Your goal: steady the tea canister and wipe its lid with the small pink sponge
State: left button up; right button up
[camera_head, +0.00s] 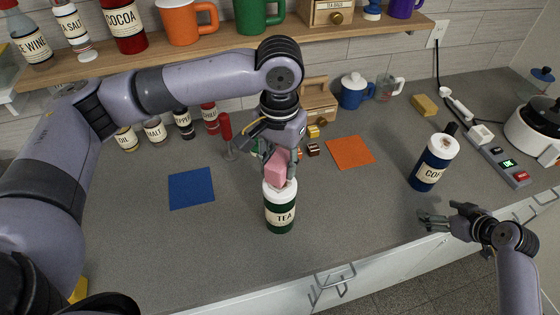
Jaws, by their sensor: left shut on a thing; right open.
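The tea canister (280,215) is dark green with a white lid (273,188) and a label reading TEA. It stands upright near the counter's front edge. The small pink sponge (277,169) is directly above the lid. My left gripper (278,168) points down and is shut on the sponge; its fingers hide part of the sponge and lid. I cannot tell whether the sponge touches the lid. My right gripper (436,219) is open and empty at the front edge, below the blue coffee canister and well to the right of the tea canister.
The blue coffee canister (433,168) stands upright at the right. A blue square mat (192,188) and an orange one (350,153) lie on the grey counter (360,210). A yellow sponge (425,105) lies at the back. Spice jars and a wooden box (318,103) stand behind my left arm.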

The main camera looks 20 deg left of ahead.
aim_at(284, 216)
jog(key=s+a+n+g+y, duration=0.1)
jog(key=a, duration=0.4)
jog(key=s+a+n+g+y, duration=0.1)
jog(key=s+a+n+y, duration=0.1)
jog(key=a, duration=0.4)
jog(key=s+a+n+g+y, duration=0.1)
jog(key=a, duration=0.5)
jog(key=shift+s+r+n+y, duration=0.25)
jog(key=shift+r+n+y, duration=0.05)
jog(key=shift+r+n, duration=0.1)
jog(key=s+a+r+n+g+y, duration=0.1)
jog(key=s+a+n, duration=0.1)
jog(key=a, duration=0.2)
jog(key=s+a+r+n+g+y, duration=0.1)
jog(key=s+a+g, duration=0.1)
jog(key=a, duration=0.3)
jog(key=s+a+r+n+g+y, duration=0.1)
jog(key=s+a+n+g, duration=0.1)
jog(key=s+a, duration=0.2)
jog(key=shift+s+a+r+n, duration=0.15)
jog(key=shift+a+n, duration=0.15)
jog(key=shift+a, duration=0.4)
jog(key=x, duration=0.9)
jog(key=shift+a, duration=0.4)
jog(key=shift+c, duration=0.2)
jog(key=c, duration=1.1)
